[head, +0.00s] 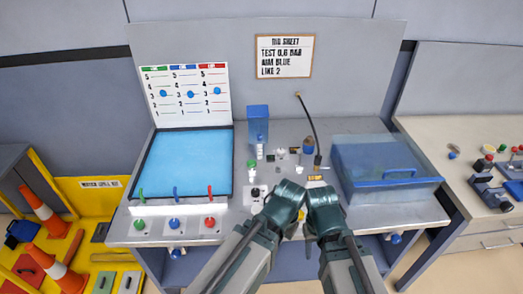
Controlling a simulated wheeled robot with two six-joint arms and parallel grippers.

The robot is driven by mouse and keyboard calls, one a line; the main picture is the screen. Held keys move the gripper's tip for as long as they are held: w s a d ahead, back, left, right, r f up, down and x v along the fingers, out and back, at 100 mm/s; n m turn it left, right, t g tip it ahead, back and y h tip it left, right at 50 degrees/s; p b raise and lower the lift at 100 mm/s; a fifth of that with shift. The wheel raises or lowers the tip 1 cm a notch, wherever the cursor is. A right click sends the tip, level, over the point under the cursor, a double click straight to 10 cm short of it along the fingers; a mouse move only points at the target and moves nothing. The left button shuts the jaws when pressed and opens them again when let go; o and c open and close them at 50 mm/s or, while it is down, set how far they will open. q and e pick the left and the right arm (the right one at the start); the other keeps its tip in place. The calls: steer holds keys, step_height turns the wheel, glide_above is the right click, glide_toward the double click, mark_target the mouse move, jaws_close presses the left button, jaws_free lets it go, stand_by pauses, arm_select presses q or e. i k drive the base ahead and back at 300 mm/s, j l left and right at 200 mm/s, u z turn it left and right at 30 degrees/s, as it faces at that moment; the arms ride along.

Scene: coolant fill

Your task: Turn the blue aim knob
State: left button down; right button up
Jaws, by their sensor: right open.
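The blue knob (174,223) sits on the front strip of the bench, between a green knob (140,224) and a red knob (209,222). A small blue lever (175,192) stands behind it. My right gripper (316,181) is open near the bench's middle, by a small brass part at the foot of a black hose. My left gripper (298,188) is beside it; its fingers are too hidden to tell their state. Both grippers are well right of the blue knob and apart from it.
A light-blue panel (187,165) lies behind the levers, below a chart board (187,95). A blue clear-walled box (385,165) stands right. The black hose (309,118) arches mid-bench. More blue knobs (395,238) show below the bench edge.

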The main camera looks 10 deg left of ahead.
mark_target(174, 223)
steer(key=u, duration=1.4)
steer(key=i+j+u, duration=0.25)
steer(key=j, duration=0.15)
